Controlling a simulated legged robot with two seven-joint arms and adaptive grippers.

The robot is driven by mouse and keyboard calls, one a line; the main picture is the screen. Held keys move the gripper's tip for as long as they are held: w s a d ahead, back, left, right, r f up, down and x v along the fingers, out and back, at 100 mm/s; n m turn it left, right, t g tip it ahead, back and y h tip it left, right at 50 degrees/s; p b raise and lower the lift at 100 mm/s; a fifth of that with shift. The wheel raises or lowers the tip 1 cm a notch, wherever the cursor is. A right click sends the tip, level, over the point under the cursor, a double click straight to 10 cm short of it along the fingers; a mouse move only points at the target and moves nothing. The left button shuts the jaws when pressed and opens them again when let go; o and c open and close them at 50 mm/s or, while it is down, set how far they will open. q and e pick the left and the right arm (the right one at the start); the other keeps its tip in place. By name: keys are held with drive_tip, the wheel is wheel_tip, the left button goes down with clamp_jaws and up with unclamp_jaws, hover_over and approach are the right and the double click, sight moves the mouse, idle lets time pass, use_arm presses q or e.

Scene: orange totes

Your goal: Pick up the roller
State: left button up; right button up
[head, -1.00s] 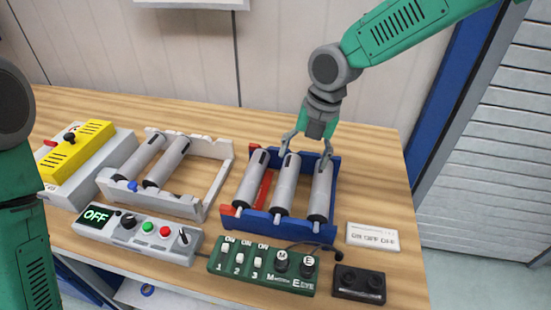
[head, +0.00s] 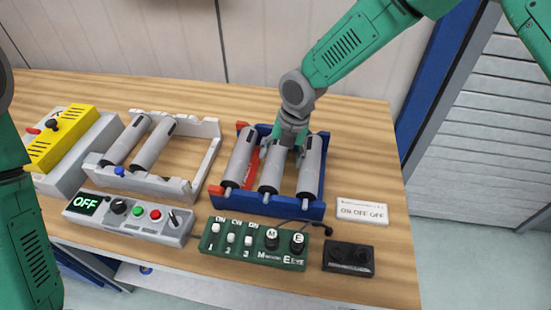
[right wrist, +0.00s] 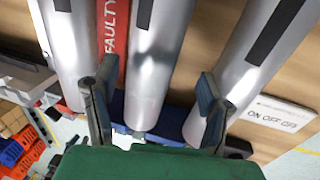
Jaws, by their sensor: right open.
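Three grey rollers with black strips lie side by side in a blue rack (head: 265,205) on the wooden table: a left roller (head: 239,162), a middle roller (head: 273,172) and a right roller (head: 311,168). My right gripper (head: 291,146) is open above the rack and hides the upper part of the middle roller. In the right wrist view, the open fingers (right wrist: 158,75) stand on either side of the middle roller (right wrist: 152,70), apart from it. A red strip marked "FAULTY" (right wrist: 113,40) shows between the left and middle rollers. My left gripper is outside the views.
A white rack (head: 141,188) with two rollers and a free right side stands left. In front are a grey control box (head: 130,222), a green switch box (head: 252,244) and a black block (head: 348,258). A yellow-topped box (head: 60,135) is far left.

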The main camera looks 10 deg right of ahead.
sight(279, 156)
wheel_tip(279, 156, down, 3)
drive_tip(key=shift+w+r, duration=0.15)
drive_tip(key=shift+r, duration=0.05)
drive_tip(key=shift+w+a+f, duration=0.1)
drive_tip(key=shift+a+f, duration=0.15)
drive_tip(key=shift+a, duration=0.7)
drive_tip(key=shift+a+r, duration=0.1)
drive_tip(key=shift+a, duration=0.1)
drive_tip(key=shift+c, duration=1.2)
drive_tip(key=shift+a, duration=0.15)
drive_tip(key=c, duration=0.7)
clamp_jaws()
drive_tip(key=shift+w+d, duration=0.1)
drive_tip(key=shift+d, duration=0.75)
drive_tip(key=shift+a+r, duration=0.15)
drive_tip(key=shift+r, duration=0.25)
drive_tip(key=r, duration=0.5)
drive_tip(key=shift+a+b, duration=0.3)
drive_tip(key=shift+a, duration=0.1)
drive_tip(key=r, duration=0.3)
drive_tip(key=shift+d+r, duration=0.25)
drive_tip(key=shift+d, duration=0.15)
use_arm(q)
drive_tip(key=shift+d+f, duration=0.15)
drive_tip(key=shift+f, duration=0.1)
use_arm(e)
drive_tip(key=shift+d+r, duration=0.1)
drive_tip(key=shift+r, duration=0.25)
